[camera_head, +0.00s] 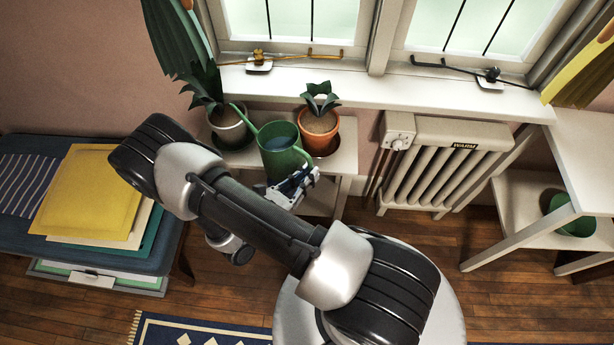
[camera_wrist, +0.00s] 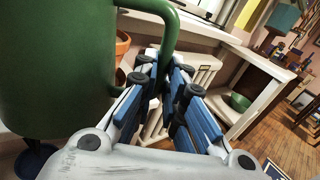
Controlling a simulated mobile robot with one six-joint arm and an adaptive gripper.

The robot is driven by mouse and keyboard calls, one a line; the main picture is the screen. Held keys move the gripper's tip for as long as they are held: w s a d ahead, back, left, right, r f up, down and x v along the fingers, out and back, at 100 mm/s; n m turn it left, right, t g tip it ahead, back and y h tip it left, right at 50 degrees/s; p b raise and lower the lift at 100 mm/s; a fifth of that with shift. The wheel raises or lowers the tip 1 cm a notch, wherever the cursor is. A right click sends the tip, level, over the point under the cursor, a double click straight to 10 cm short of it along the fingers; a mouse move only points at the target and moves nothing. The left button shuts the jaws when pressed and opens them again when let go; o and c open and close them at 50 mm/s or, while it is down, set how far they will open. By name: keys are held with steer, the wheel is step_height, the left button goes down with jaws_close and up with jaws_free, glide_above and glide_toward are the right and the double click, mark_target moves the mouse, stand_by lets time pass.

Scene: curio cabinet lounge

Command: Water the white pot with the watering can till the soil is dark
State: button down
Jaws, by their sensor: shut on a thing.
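The green watering can (camera_head: 279,158) is in front of the plant stand, with grey-blue showing inside its open top. Its spout points up and left, and the tip is at the white pot (camera_head: 229,133) in the head view. The white pot holds a tall dark-leaved plant, and only a little of its soil shows, so its shade is hard to tell. My gripper (camera_head: 297,186) is shut on the can's handle; in the wrist view its blue-padded fingers (camera_wrist: 164,88) close around the green handle (camera_wrist: 169,42), beside the can's body (camera_wrist: 58,70).
A terracotta pot (camera_head: 321,143) with a small plant stands right of the can on the white stand (camera_head: 346,160). A radiator (camera_head: 446,160) is further right, then a shelf with a green bowl (camera_head: 572,222). A bench with yellow folders (camera_head: 88,195) is at left. The window sill (camera_head: 340,88) is behind.

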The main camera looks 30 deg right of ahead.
steer(key=shift+w+a+r+n, duration=0.15)
steer(key=shift+r+n, duration=0.4)
steer(key=shift+r, duration=0.55)
steer(key=shift+w+d+r+n, duration=0.1)
steer(key=shift+r+n, duration=0.45)
steer(key=shift+r, duration=0.55)
steer(key=shift+w+a+r+n+p, duration=0.15)
steer(key=shift+r+n+p, duration=0.35)
steer(key=shift+r+p, duration=1)
stand_by(1.2)
steer(key=shift+w+r+p, duration=0.15)
steer(key=shift+r+p, duration=0.15)
steer(key=shift+p, duration=0.05)
steer(key=shift+r, duration=0.1)
stand_by(0.8)
step_height(320, 180, down, 7)
steer(key=m+b, duration=0.2)
steer(key=b, duration=0.1)
steer(key=shift+s+b, duration=0.35)
